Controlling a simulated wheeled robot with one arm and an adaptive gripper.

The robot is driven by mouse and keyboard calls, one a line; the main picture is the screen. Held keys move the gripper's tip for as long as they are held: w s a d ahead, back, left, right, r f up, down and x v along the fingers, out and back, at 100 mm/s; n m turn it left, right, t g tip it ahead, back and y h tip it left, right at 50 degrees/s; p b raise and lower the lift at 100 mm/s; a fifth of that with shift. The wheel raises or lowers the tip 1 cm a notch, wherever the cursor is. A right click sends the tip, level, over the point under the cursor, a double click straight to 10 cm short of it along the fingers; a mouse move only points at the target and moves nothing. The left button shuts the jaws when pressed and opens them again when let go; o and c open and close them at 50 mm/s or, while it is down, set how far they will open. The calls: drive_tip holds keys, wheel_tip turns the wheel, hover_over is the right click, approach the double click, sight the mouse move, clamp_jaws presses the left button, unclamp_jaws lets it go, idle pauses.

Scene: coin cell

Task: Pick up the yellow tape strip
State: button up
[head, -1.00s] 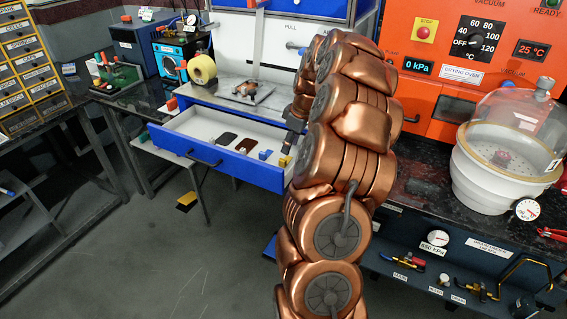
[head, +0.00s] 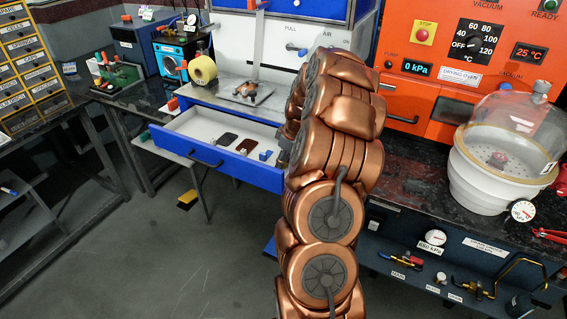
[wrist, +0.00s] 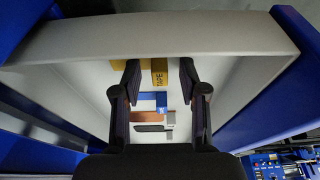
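The yellow tape strip (wrist: 158,73), lettered "TAPE", lies in the open drawer (head: 210,166) near its front wall in the wrist view. More yellow shows left of it, beside and behind the left finger. My gripper (wrist: 160,78) is open. Its two dark fingers stand apart on either side of the lettered strip, with gaps on both sides. I cannot tell how far above the drawer floor the fingertips are. In the head view my arm hides the gripper and the strip.
In the drawer, a blue piece (wrist: 153,100), a brown plate (wrist: 145,117) and a grey piece (wrist: 168,122) lie near the strip. The drawer's front wall (wrist: 160,38) and side walls surround my gripper. The drying oven (head: 450,75) and a glass-domed white vessel (head: 490,175) stand right of my arm.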

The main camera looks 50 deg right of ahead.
drive_tip(key=c, duration=0.7)
wheel_tip(320, 180, up, 10)
drive_tip(key=shift+r+b, duration=0.1)
drive_tip(key=shift+b, duration=0.95)
